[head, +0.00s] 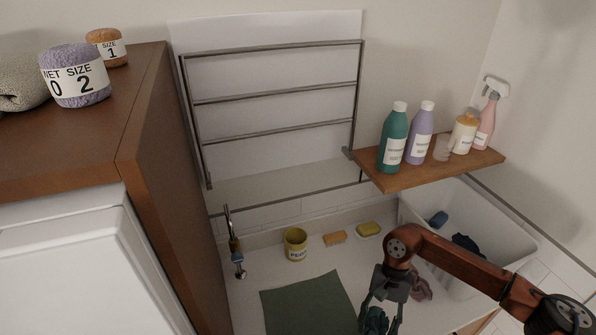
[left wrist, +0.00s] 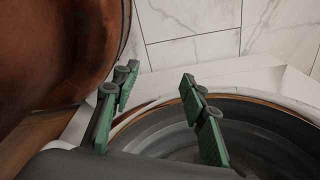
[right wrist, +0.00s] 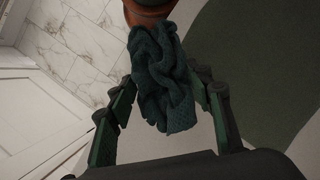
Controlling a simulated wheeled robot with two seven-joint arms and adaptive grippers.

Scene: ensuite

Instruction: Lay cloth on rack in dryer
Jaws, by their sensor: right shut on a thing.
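A dark teal cloth (head: 375,321) hangs bunched from my right gripper (head: 385,285), above the counter by the green mat. In the right wrist view the crumpled cloth (right wrist: 163,80) lies between the fingers of my right gripper (right wrist: 165,120), which is shut on it. My left gripper (left wrist: 160,110) is open and empty in the left wrist view, above a round opening with a grey inside (left wrist: 265,140); I cannot tell for sure that this is the dryer. It is outside the head view. A metal rack with several bars (head: 275,97) stands against the back wall.
A green mat (head: 308,305), a yellow cup (head: 295,244), a sponge (head: 368,229) and an orange block (head: 334,238) are on the counter. A wooden shelf (head: 440,172) holds several bottles. A white basin (head: 510,240) holds dark cloths. A brown cabinet (head: 140,110) stands left.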

